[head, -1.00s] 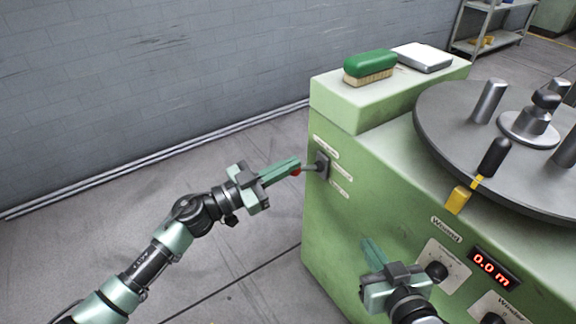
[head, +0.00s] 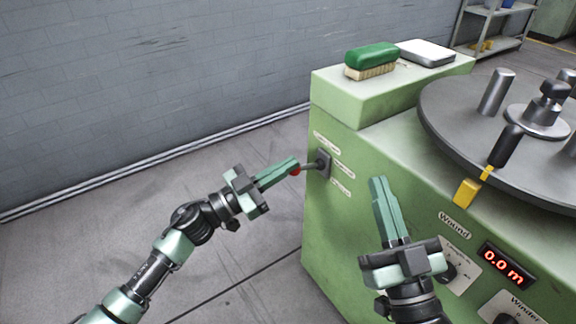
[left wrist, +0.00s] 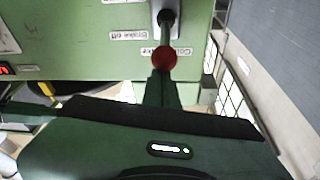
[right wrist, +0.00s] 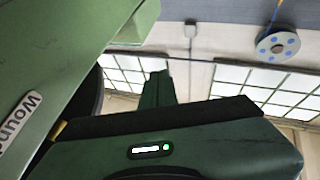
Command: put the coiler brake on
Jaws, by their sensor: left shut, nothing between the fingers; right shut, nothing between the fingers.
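The brake lever has a dark stem and a red knob (head: 295,170). It sticks out from a dark switch plate (head: 323,164) on the green machine's end face, between small white labels. In the left wrist view the red knob (left wrist: 164,58) is just beyond the fingertips, and one label (left wrist: 129,35) seems to read "Brake off". My left gripper (head: 296,162) is shut and empty, its tips at the knob; I cannot tell whether they touch. My right gripper (head: 378,181) is shut and empty, pointing up in front of the machine's front face.
The green machine (head: 350,230) carries a dark round turntable (head: 460,105) with metal posts and a black-and-yellow handle (head: 505,147). A green brush (head: 371,58) and a grey-white box (head: 427,52) lie on its raised ledge. A red display (head: 506,266) reads 0.0 m. Floor at left is clear.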

